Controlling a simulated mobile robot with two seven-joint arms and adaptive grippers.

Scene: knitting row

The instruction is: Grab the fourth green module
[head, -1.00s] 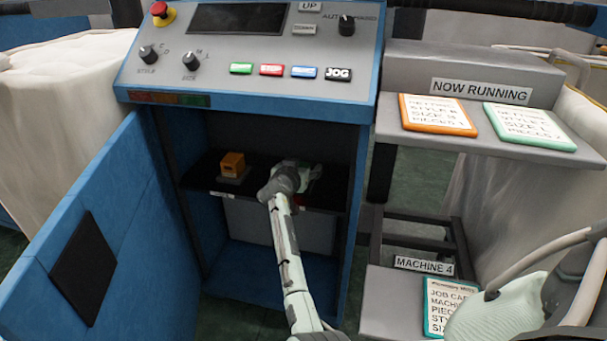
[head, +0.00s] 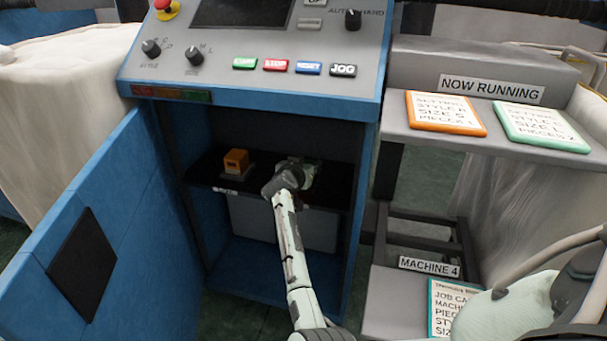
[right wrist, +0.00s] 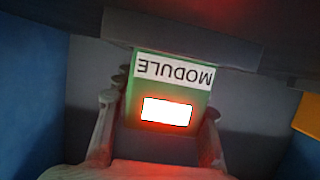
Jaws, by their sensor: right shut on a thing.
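The green module (right wrist: 168,90) fills the middle of the right wrist view. It has a white label reading MODULE upside down and a bright white-red lit patch. My right gripper (right wrist: 163,125) has a finger on each side of it and is shut on it. In the head view my right gripper (head: 303,172) is inside the open cabinet at shelf level and hides most of the module. My left gripper is not in view.
An orange block (head: 236,161) stands on the dark shelf (head: 215,180) left of my gripper. The open blue door (head: 75,230) is at the left. The control panel (head: 260,70) overhangs the cabinet. A grey stand with cards (head: 445,113) is at the right.

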